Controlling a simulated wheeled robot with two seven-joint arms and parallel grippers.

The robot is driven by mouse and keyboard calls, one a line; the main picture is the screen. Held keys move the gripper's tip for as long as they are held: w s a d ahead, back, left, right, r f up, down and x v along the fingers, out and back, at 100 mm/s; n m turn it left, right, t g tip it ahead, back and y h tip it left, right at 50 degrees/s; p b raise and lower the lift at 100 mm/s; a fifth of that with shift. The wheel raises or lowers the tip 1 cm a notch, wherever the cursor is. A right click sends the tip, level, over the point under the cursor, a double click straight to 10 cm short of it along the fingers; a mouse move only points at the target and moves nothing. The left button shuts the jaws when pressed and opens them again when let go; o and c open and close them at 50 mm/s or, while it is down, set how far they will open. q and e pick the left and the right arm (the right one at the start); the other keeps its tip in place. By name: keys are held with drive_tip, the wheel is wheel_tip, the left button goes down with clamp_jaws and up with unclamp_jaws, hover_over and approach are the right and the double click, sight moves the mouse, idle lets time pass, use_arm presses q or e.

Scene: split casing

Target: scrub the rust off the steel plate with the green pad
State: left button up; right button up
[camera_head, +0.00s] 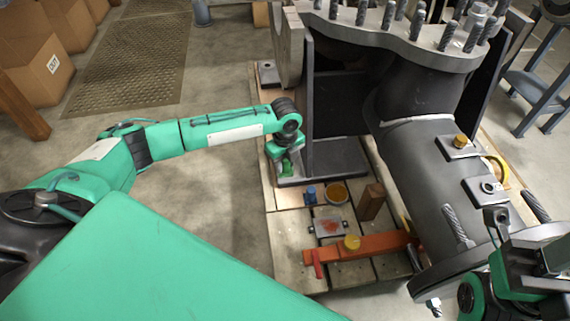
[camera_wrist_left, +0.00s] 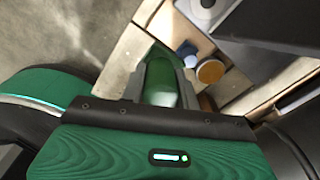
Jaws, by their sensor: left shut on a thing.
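The steel plate (camera_head: 322,229) lies flat on the wooden pallet and has a red-brown rust patch near its middle. My left gripper (camera_head: 287,164) is shut on the green pad (camera_head: 287,170), above the pallet's left side. It is up and to the left of the plate in the head view, apart from it. In the left wrist view the green pad (camera_wrist_left: 160,82) sits between the fingers; the plate is not visible there. My right arm shows at the lower right of the head view, beside the grey casing; its fingers cannot be made out clearly.
A blue item (camera_head: 310,194), a round orange-topped tin (camera_head: 337,193) and a brown block (camera_head: 371,202) stand just behind the plate. An orange bar (camera_head: 375,244) with a yellow knob (camera_head: 352,242) lies in front of it. The large grey casing (camera_head: 425,170) fills the right.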

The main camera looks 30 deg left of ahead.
use_arm(q)
drive_tip(key=o, duration=0.4)
drive_tip(key=c, duration=0.3)
drive_tip(key=shift+r, duration=0.1)
